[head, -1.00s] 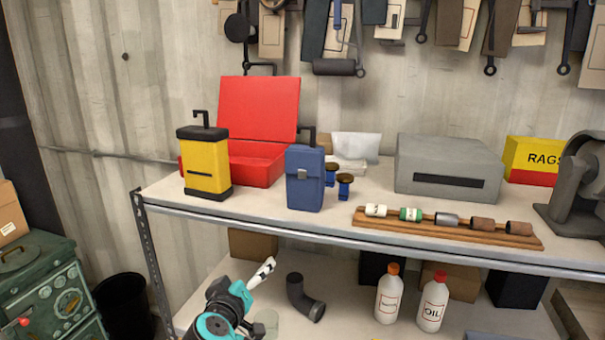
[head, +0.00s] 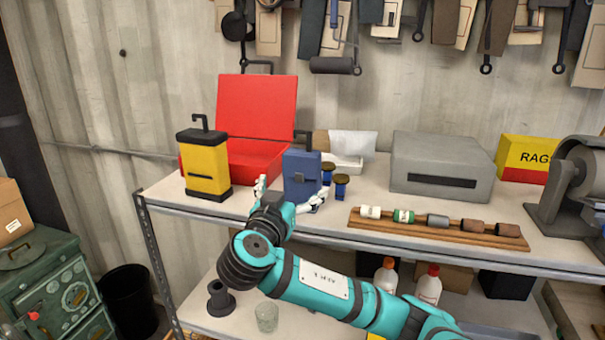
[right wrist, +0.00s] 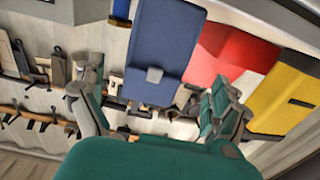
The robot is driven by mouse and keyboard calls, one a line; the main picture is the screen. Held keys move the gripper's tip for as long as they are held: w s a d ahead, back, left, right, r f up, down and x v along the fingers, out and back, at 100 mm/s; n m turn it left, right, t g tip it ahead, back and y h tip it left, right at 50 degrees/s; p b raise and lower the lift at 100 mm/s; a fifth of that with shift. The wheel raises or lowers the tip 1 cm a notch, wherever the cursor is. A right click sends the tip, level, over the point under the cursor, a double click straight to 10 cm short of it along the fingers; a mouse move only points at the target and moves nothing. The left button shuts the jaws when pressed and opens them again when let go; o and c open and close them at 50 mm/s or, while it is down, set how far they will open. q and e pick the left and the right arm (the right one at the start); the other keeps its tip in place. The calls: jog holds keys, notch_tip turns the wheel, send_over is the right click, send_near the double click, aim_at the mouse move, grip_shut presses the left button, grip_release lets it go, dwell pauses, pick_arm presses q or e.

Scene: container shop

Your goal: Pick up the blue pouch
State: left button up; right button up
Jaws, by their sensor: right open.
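The blue pouch (head: 301,172) stands upright on the shelf top, with a dark hook at its top and a flap clasp on its front. In the right wrist view the pouch (right wrist: 160,45) lies ahead between the fingers. My right gripper (head: 290,193) is open in front of the pouch, one finger near each side of its lower part. In the right wrist view the gripper (right wrist: 155,112) shows its fingers spread and nothing held; whether they touch the pouch I cannot tell. The pouch's lower front is partly hidden by the gripper. My left gripper is not in view.
A yellow case (head: 205,165) stands close left, with an open red box (head: 257,105) behind. Small blue-based items with dark tops (head: 341,186) stand just right of the pouch. A grey box (head: 446,155) and a wooden rack (head: 440,232) are further right.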

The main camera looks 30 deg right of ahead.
aim_at(299, 180)
jog(key=shift+w+d+r, duration=0.1)
jog(key=shift+w+d, duration=0.35)
jog(key=p+x, duration=0.1)
jog(key=x, duration=0.1)
jog(key=r+p+x, duration=0.1)
jog(key=p+x, duration=0.1)
jog(key=shift+s+d, duration=0.1)
jog(key=shift+d, duration=0.25)
jog(key=shift+w+d+f, duration=0.25)
jog(key=shift+d, duration=0.05)
jog(key=shift+a, duration=0.15)
jog(key=c, duration=1.1)
